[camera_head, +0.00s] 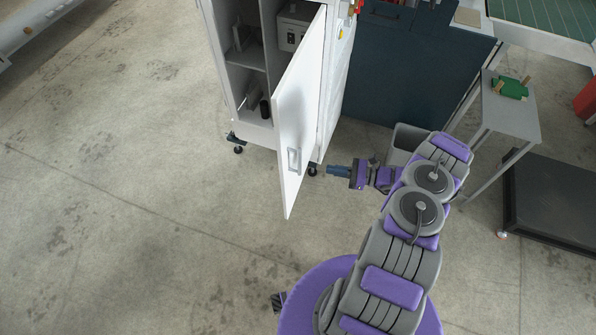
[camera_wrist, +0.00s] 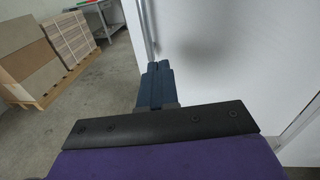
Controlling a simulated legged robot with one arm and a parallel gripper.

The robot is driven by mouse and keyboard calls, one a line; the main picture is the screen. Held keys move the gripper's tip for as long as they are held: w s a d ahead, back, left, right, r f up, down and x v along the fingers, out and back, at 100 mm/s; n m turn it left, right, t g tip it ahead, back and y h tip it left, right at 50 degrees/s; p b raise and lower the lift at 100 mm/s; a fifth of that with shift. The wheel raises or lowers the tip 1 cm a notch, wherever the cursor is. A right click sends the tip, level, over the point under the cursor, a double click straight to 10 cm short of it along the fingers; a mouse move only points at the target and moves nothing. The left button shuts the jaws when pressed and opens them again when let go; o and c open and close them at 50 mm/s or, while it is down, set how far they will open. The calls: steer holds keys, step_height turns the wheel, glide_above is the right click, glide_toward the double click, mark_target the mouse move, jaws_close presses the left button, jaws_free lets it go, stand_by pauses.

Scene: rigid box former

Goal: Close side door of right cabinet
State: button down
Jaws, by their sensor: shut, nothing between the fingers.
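The cabinet (camera_head: 225,60) on casters stands at the top middle of the head view, its inside exposed. Its white side door (camera_head: 299,110) stands open, swung out toward me, with a grey handle (camera_head: 294,160) low on its face. In the wrist view the shut blue fingers (camera_wrist: 155,75) point forward beside a large white panel (camera_wrist: 235,60). Whether the fingers touch the panel I cannot tell.
Inside the cabinet are a grey box (camera_head: 294,28) and shelves. A grey bin (camera_head: 407,140) stands behind my arm, near a small table (camera_head: 510,110) and a black platform (camera_head: 555,200). Floor left of the door is clear. The wrist view shows stacked boards on a pallet (camera_wrist: 50,90).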

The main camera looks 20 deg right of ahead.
step_height(320, 180, down, 3)
steer(key=s+d+m+t, duration=0.1)
steer(key=m+t, duration=0.1)
steer(key=b, duration=0.3)
glide_toward(291, 166)
steer(key=shift+h, duration=0.4)
steer(key=x, duration=0.7)
steer(key=shift+s+a+r, duration=0.15)
steer(key=shift+a+r, duration=0.05)
steer(key=shift+r, duration=0.2)
steer(key=shift+d, duration=0.3)
